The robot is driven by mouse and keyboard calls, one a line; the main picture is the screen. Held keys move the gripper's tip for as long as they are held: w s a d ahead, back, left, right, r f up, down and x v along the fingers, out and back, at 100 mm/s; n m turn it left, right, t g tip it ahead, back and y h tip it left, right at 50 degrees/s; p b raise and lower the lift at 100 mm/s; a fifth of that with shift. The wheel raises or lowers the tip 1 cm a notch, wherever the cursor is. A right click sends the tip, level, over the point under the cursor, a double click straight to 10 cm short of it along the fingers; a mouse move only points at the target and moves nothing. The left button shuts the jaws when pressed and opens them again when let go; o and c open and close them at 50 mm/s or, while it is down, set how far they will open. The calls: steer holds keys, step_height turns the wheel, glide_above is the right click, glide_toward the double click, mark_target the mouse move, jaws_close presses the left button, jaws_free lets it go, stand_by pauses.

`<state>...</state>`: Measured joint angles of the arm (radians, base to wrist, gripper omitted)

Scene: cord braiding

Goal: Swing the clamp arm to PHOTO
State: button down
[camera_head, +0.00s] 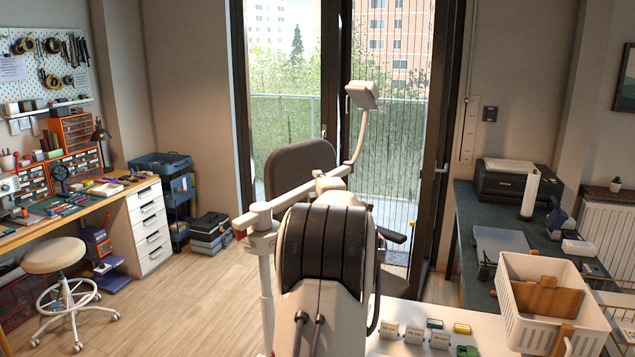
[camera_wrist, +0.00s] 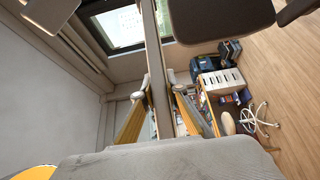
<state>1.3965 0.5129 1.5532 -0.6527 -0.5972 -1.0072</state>
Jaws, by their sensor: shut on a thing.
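The clamp arm (camera_head: 292,197) is a pale beam on a white upright post (camera_head: 266,285). The beam slants up to the right, then a thin curved rod rises to a boxy white head (camera_head: 362,95). In the wrist view the beam (camera_wrist: 156,50) runs between the two fingers of my gripper (camera_wrist: 160,92), which is shut on it. The white head also shows at the top left there (camera_wrist: 50,12). In the head view my own arm hides my fingers and part of the beam. I can read no PHOTO mark in either view.
A dark office chair (camera_head: 300,165) stands just behind the beam, before the glass door. A white table with small labelled blocks (camera_head: 412,335) and a white basket (camera_head: 548,300) lie at the right front. A workbench (camera_head: 95,205) and stool (camera_head: 55,255) stand left; the floor between is open.

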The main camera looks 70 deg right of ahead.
steer(key=c, duration=2)
jaws_free()
steer(key=shift+s+a, duration=0.1)
steer(key=shift+a, duration=0.05)
steer(key=shift+v, duration=5.8)
